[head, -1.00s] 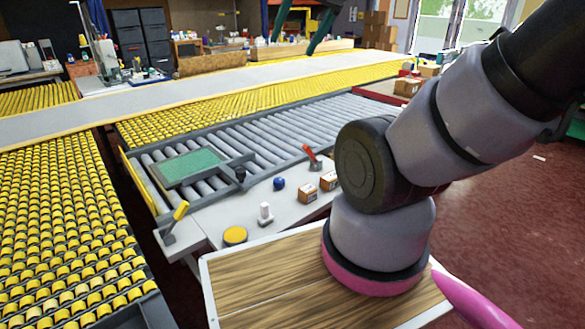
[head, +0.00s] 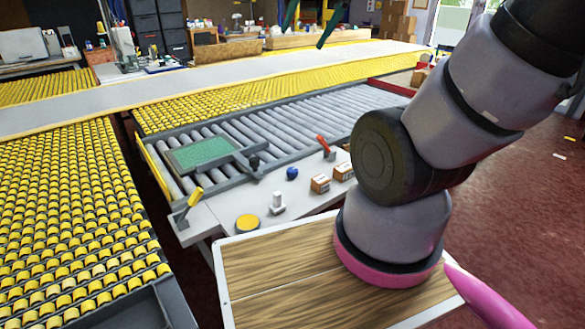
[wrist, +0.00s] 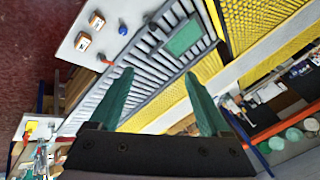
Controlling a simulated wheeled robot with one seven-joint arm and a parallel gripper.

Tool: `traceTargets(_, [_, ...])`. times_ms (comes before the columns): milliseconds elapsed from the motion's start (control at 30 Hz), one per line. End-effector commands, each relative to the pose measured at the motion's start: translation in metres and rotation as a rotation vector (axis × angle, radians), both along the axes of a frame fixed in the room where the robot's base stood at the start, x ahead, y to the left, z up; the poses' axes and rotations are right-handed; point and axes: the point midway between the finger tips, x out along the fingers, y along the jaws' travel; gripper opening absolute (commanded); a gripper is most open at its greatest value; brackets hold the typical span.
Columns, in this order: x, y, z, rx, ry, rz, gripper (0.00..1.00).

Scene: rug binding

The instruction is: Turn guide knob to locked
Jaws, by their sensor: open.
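A dark knob (head: 253,163) stands on the grey guide bar beside a green panel (head: 205,152) on the roller conveyor; I cannot read its position. A blue round knob (head: 291,173) sits on the pale table to its right and also shows in the wrist view (wrist: 122,30). The green panel shows in the wrist view (wrist: 183,38) too. My gripper (head: 312,22) has two green fingers, high at the top of the head view and apart from the knobs. In the wrist view my gripper (wrist: 163,90) is open, with nothing between its fingertips.
On the pale table (head: 225,210) are a yellow disc (head: 247,223), a white upright piece (head: 278,204), a red-handled lever (head: 325,147), a yellow-handled lever (head: 187,205) and small boxes (head: 320,184). Yellow roller beds (head: 65,210) lie left. Red floor at right looks mostly clear.

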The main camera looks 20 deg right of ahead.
Motion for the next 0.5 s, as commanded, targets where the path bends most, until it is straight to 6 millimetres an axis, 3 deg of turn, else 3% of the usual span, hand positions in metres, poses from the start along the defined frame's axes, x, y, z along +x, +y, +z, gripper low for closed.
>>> traceTargets(100, [0.04,0.0,-0.022,0.104,0.118,-0.136,0.81])
traceTargets(267, [0.091,-0.003,-0.059,0.214,0.261,-0.346,0.81])
traceTargets(500, [0.156,-0.009,-0.141,0.299,0.45,-0.694,0.81])
